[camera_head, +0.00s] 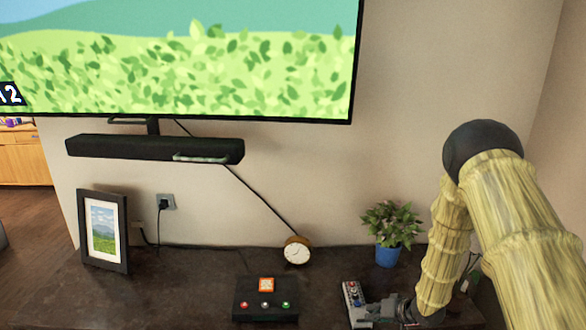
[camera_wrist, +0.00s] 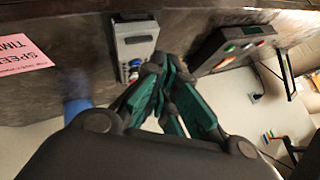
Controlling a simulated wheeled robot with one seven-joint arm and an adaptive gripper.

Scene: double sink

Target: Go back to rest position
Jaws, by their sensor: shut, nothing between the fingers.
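My gripper (camera_head: 374,312) is low over the dark tabletop in the head view, at the end of my bamboo-textured arm. It is just right of a grey device with coloured buttons (camera_head: 353,300). In the wrist view, my gripper's dark green fingers (camera_wrist: 164,62) are together at the tips with nothing between them. The grey device (camera_wrist: 135,42) is close to the fingertips there; I cannot tell if they touch it.
A black button box (camera_head: 266,312) is left of the grey device. A clock (camera_head: 296,251), a blue-potted plant (camera_head: 388,254) and a picture frame (camera_head: 103,231) stand behind. A soundbar (camera_head: 150,149) and screen (camera_head: 180,60) hang above. A pink note (camera_wrist: 22,45) shows in the wrist view.

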